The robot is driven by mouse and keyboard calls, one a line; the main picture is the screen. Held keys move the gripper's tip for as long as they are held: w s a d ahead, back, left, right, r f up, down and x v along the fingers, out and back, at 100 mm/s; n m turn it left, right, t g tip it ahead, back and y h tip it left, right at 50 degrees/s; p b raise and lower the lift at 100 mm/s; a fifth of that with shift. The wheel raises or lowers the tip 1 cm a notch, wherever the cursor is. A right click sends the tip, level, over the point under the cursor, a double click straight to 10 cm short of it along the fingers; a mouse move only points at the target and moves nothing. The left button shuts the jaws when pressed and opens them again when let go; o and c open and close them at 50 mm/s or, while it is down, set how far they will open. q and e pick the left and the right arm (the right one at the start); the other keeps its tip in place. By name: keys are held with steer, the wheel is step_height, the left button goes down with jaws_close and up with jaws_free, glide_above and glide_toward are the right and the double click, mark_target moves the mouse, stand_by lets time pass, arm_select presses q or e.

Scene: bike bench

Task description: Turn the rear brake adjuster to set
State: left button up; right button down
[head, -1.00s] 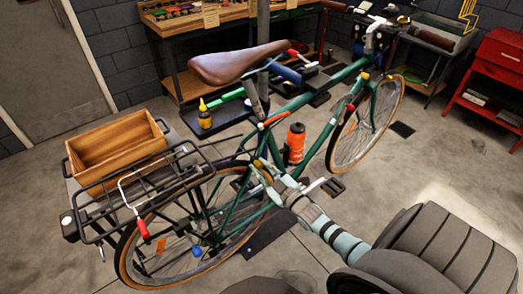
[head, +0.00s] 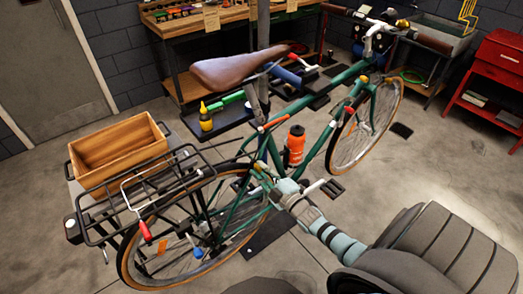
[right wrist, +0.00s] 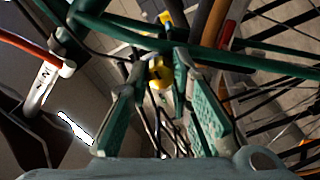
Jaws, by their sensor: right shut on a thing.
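The green bicycle (head: 348,76) stands upright with its rear wheel toward the lower left of the head view. My right gripper (head: 262,171) reaches the frame just ahead of the rear wheel. In the right wrist view its two teal fingers (right wrist: 160,84) close around a small yellow adjuster (right wrist: 160,73) beside a green frame tube. The gripper is shut on this adjuster. The fingers partly hide it, and its turn angle cannot be told. My left gripper is not in view.
A black rear rack (head: 185,161) and a wooden crate (head: 117,157) are at left. An orange bottle (head: 296,142) sits on the frame, near my right arm. A tray holds a yellow bottle (head: 205,121). The floor at right is largely clear.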

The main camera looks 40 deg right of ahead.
steer(key=c, duration=1.4)
jaws_free()
steer(key=shift+c, duration=0.2)
steer(key=s, duration=1.2)
steer(key=shift+a, duration=0.2)
